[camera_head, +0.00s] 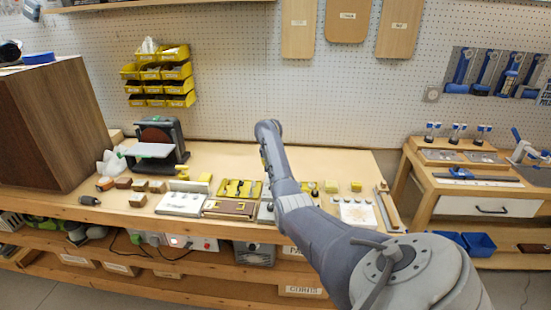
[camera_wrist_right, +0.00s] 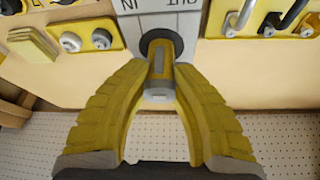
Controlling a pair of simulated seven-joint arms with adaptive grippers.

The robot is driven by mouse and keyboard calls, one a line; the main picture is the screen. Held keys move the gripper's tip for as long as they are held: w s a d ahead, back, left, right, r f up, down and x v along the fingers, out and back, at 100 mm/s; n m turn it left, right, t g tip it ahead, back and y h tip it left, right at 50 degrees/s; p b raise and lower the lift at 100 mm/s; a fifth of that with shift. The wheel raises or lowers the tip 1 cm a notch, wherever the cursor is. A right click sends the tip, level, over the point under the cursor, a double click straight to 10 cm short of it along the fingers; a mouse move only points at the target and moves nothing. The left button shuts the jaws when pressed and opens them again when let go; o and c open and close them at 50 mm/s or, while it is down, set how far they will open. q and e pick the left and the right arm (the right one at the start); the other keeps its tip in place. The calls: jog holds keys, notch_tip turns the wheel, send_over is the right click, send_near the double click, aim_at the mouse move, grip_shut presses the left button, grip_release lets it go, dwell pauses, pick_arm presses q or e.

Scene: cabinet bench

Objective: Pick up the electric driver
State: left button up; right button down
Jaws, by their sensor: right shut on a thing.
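A grey-and-yellow cylindrical tool (camera_wrist_right: 158,72), which looks like the electric driver, sits between the yellow fingers of my right gripper (camera_wrist_right: 160,100) in the right wrist view. The fingers are shut on it. Its far end meets a black ring (camera_wrist_right: 177,46) on a light panel with black lettering (camera_wrist_right: 187,22); I cannot tell whether it is in the ring or just above it. In the head view my right arm reaches over the middle of the bench and hides the driver and the gripper. My left gripper is out of view.
The workbench (camera_head: 225,155) carries a disc sander (camera_head: 158,140), yellow tool trays (camera_head: 240,188) and a white board (camera_head: 181,204). A brown cabinet (camera_head: 50,125) stands at the left. A pegboard wall (camera_head: 230,80) rises behind. A side table (camera_head: 465,185) stands at the right.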

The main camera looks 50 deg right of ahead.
jog(key=shift+r, duration=0.1)
notch_tip(320, 180, up, 10)
jog(key=shift+f, duration=0.1)
dwell(0.4)
jog(key=c, duration=1.8)
grip_release()
grip_shut()
